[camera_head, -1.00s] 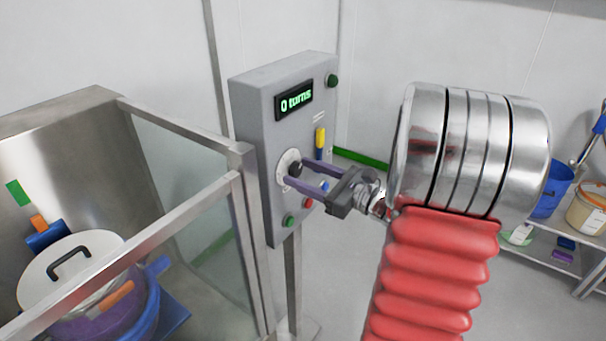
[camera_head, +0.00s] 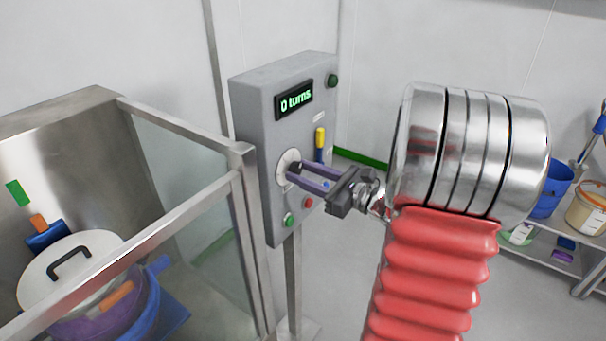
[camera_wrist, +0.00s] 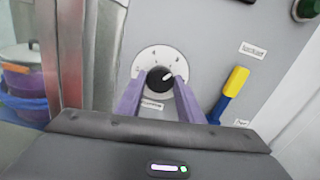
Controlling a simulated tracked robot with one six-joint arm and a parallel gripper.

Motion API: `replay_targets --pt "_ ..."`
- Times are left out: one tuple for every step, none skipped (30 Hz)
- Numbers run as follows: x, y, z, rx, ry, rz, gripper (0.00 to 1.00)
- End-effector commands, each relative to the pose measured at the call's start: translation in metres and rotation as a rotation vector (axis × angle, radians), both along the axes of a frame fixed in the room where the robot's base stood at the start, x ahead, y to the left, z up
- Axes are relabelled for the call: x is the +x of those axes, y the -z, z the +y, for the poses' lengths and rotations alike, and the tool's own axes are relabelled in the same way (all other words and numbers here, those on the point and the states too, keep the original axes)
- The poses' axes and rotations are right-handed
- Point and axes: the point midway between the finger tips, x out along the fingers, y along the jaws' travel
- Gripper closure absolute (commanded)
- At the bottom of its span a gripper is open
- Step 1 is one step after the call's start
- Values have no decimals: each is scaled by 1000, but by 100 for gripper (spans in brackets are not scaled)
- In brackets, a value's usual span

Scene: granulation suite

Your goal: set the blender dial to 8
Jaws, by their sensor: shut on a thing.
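The blender dial (camera_wrist: 158,79) is a black knob with a white pointer mark, on a round white scale plate (camera_wrist: 150,58) on the grey control box (camera_head: 262,150). In the wrist view its pointer slants up and to the right; the scale numbers are too small to read. My gripper (camera_head: 290,172) is shut on the dial, its two purple fingers on either side of the knob in the wrist view (camera_wrist: 157,88). The display (camera_head: 294,100) on the box reads "0 turns" in green.
A yellow and blue lever (camera_head: 319,144) is right of the dial. Green (camera_head: 289,220) and red (camera_head: 308,202) buttons sit below, a dark green one (camera_head: 332,80) at top right. A glass-sided steel enclosure (camera_head: 190,200) stands close on the left. A shelf with buckets is far right.

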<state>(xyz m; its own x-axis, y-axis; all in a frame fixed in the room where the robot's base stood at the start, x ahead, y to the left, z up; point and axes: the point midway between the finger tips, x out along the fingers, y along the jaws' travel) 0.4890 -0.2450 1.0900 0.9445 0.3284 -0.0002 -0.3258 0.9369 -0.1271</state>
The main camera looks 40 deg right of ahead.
Motion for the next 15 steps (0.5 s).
replay_targets --pt "0 0 1 -8 -1 -3 88" --pt "0 0 1 -15 -1 -5 88" --pt "0 0 1 -28 -2 -10 88" --pt "0 0 1 -42 -2 -14 88" --pt "0 0 1 -54 -2 -18 88" --pt "0 0 1 -73 -2 -25 88" --pt "0 0 1 -85 -2 -29 88" --pt "0 0 1 -97 -2 -34 88" --pt "0 0 1 -110 -2 -38 88" --pt "0 0 1 -117 -2 -40 88" --pt "0 0 1 -123 -2 -42 88" --pt "0 0 1 -128 -2 -44 88" --pt "0 0 1 -129 -2 -44 88" --pt "0 0 1 -129 -2 -44 88" --pt "0 0 1 -129 -2 -44 88"
